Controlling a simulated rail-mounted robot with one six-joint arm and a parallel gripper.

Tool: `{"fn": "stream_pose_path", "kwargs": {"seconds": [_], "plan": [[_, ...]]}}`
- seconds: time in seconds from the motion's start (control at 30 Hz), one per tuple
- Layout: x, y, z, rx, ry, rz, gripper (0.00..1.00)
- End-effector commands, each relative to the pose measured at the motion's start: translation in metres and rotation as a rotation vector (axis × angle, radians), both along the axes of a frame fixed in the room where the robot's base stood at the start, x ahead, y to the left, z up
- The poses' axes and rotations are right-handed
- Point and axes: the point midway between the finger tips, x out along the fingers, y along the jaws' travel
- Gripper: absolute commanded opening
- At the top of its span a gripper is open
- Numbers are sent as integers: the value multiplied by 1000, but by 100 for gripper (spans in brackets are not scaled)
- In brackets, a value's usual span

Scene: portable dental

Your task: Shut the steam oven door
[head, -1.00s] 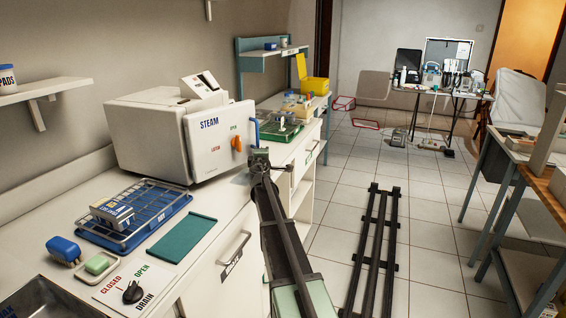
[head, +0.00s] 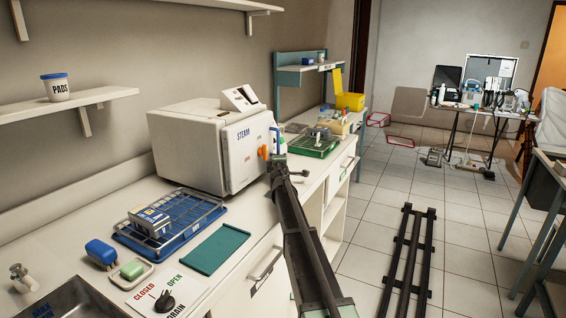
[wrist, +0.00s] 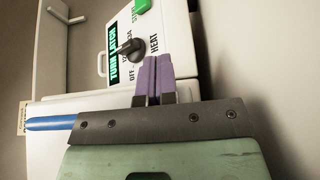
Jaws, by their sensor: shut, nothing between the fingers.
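The steam oven (head: 185,150) is a white box on the counter at the left of the head view. Its door (head: 243,160), marked STEAM, has an orange knob (head: 263,152) and faces the aisle. The door looks close to the body, but I cannot tell whether it is fully shut. My gripper (head: 277,162) is at the door's right edge, partly hiding the blue handle. In the wrist view my purple fingers (wrist: 154,78) are together and empty, in front of a panel (wrist: 150,20) with a black knob marked HEAT. A blue bar (wrist: 50,123), likely the handle, lies left of the gripper.
A blue tray with a wire rack (head: 165,235), a teal mat (head: 217,248) and a drain knob (head: 165,299) are on the counter in front. A green tray (head: 315,143) lies beyond the oven. Floor rails (head: 408,265) run along the open aisle.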

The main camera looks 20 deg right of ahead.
Motion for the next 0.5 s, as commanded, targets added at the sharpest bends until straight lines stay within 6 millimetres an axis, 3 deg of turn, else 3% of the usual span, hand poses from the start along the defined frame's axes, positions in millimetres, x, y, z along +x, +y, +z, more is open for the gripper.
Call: {"fn": "stream_pose_path", "kwargs": {"seconds": [0.27,0.5], "plan": [[1,3,0,2,-1,8,0],[-34,-18,0,2,-1,9,0]]}}
